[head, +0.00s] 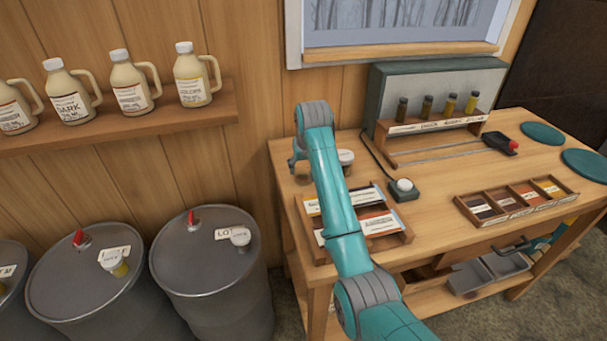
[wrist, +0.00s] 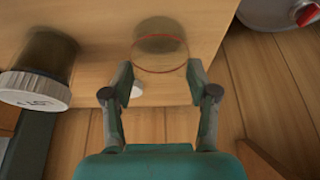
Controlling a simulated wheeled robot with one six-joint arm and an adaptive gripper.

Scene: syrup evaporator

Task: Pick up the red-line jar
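In the wrist view, a clear round glass shape with a thin red line (wrist: 160,52), which looks like the red-line jar, stands just beyond and between my fingertips. My gripper (wrist: 162,82) is open, one finger on each side, with nothing visibly clamped. I cannot tell whether a fingertip touches the glass. A darker jar with a white lid (wrist: 38,88) is to the left, outside the fingers. In the head view, my arm hides most of my gripper and the red-line jar. A white-lidded jar (head: 346,157) shows just right of the arm; I cannot tell which it is.
The wooden bench (head: 420,165) holds a label tray (head: 405,236), a small device with a white knob (head: 404,188), a rack of sample bottles (head: 425,128) and a sectioned tray (head: 515,203). Grey drums (head: 215,285) stand left; a jug shelf (head: 120,117) is above.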

